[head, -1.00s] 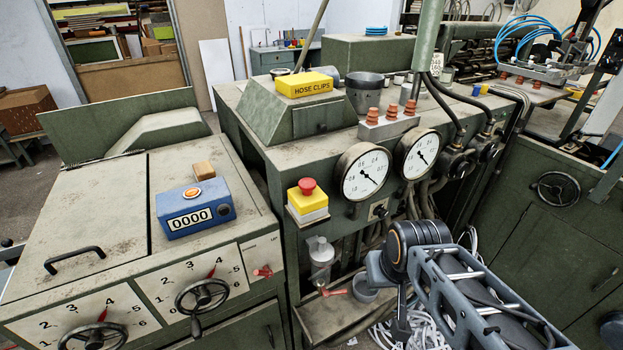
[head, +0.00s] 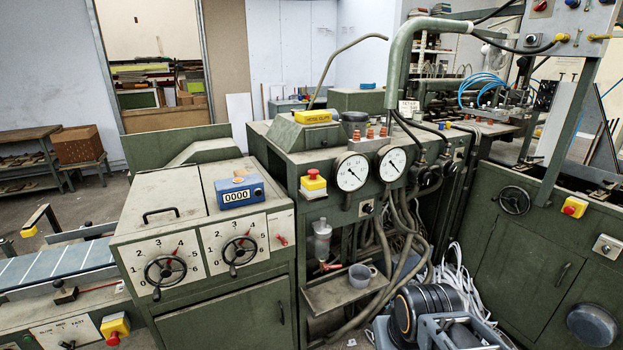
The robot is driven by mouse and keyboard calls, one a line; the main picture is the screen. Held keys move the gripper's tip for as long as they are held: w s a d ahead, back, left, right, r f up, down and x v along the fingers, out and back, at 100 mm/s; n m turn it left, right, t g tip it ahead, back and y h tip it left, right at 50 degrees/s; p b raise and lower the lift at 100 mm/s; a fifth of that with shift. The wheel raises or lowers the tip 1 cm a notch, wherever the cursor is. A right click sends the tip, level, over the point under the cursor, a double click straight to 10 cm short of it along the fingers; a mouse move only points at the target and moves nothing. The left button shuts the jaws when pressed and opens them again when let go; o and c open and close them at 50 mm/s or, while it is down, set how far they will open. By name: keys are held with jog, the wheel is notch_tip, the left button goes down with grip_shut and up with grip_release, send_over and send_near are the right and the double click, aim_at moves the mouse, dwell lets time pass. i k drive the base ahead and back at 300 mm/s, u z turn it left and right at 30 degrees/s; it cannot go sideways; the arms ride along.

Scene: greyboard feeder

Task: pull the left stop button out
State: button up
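Three red mushroom stop buttons on yellow boxes show in the head view. The leftmost stop button (head: 113,338) is low at the left, on the front of the conveyor unit near the bottom edge; it is small and seen from above. A middle stop button (head: 313,174) sits on the front of the central machine, left of two gauges. A right stop button (head: 570,210) is on the right cabinet. I cannot tell whether any is pressed in. My arm shows at the bottom, right of centre, but my gripper is out of view.
A green cabinet with two handwheels (head: 165,270) stands between the leftmost and middle buttons, with a blue counter box (head: 236,191) on top. A conveyor belt (head: 60,268) runs at the left. Hoses and a grey cup (head: 359,275) are below the gauges.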

aim_at(313, 173)
jog(key=u, duration=0.55)
jog(key=i, duration=0.45)
jog(key=u, duration=0.6)
jog(key=i, duration=0.8)
jog(key=z, duration=0.15)
